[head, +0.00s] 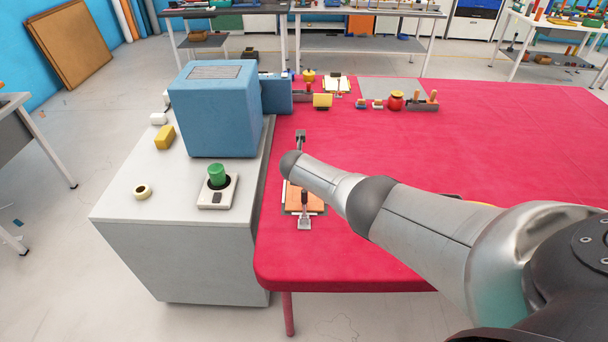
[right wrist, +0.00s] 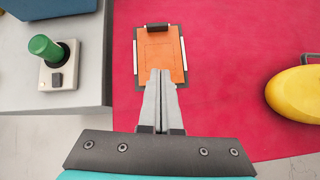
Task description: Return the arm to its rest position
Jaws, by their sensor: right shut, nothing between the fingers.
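My right arm (head: 410,215) reaches in from the right over the red table (head: 480,160). In the right wrist view my right gripper (right wrist: 160,75) is shut, with its two fingers together and nothing between them. Its fingertips overlap the lower part of an orange board (right wrist: 161,52) with a dark clip at its top edge; I cannot tell the height between them. The orange board (head: 293,197) shows partly in the head view, under the end of my arm. My left gripper is in neither view.
A yellow rounded object (right wrist: 298,98) lies right of the board. Several small items line the table's far edge; its right part is clear.

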